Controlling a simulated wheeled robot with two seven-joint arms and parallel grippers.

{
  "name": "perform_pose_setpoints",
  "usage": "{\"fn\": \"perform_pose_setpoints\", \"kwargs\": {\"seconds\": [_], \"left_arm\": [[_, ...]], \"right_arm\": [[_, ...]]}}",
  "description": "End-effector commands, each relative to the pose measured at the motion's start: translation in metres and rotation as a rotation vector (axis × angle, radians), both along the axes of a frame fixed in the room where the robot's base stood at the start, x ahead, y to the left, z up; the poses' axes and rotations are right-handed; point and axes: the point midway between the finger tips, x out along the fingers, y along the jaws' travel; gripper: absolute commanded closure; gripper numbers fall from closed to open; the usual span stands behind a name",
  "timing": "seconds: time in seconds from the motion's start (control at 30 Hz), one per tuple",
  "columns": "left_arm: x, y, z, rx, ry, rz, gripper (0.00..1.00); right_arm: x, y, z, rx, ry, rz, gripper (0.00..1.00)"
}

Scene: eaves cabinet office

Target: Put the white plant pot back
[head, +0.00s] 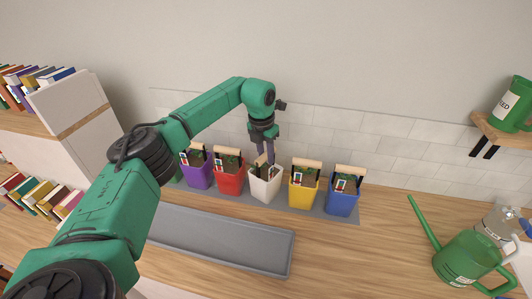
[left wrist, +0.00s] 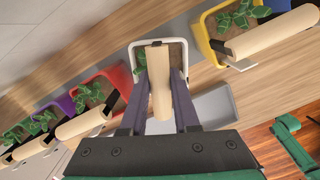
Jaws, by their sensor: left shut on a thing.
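The white plant pot (head: 264,186) is in the row of coloured pots, between the red pot (head: 229,179) and the yellow pot (head: 303,189). It looks upright and has a pale wooden handle, soil and a green plant. My left gripper (head: 268,160) is above it, shut on its handle. In the left wrist view the two fingers (left wrist: 160,95) flank the handle, with the white rim (left wrist: 134,58) beyond. I cannot tell whether the pot's base touches the grey mat (head: 345,217). My right gripper is not in view.
An empty grey tray (head: 220,240) lies in front. A green watering can (head: 465,258) is at the right. A wall shelf (head: 500,131) and bookcase (head: 75,125) flank the counter.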

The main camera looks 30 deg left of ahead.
Motion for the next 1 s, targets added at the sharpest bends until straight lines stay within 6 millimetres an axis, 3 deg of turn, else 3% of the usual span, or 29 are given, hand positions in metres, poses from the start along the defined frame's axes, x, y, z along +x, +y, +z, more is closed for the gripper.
{"fn": "perform_pose_setpoints", "kwargs": {"seconds": [0.1,0.13,0.2,0.5,0.67,1.0], "left_arm": [[0.001,0.0,0.0,-0.001,-0.003,0.0,1.0],[0.0,0.0,-0.002,0.0,0.001,0.0,0.67],[0.0,0.0,-0.001,0.0,0.001,0.0,0.41],[0.0,0.0,0.0,0.0,0.0,0.0,0.41],[0.0,0.0,0.011,0.0,-0.003,-0.001,0.41],[-0.009,0.002,0.086,0.0,-0.005,0.0,0.41]], "right_arm": [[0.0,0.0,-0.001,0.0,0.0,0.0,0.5],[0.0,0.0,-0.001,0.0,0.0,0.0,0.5],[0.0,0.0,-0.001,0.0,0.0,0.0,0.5],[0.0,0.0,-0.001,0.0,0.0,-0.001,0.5],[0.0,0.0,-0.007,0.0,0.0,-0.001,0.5],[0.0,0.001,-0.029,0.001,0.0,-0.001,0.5]]}}
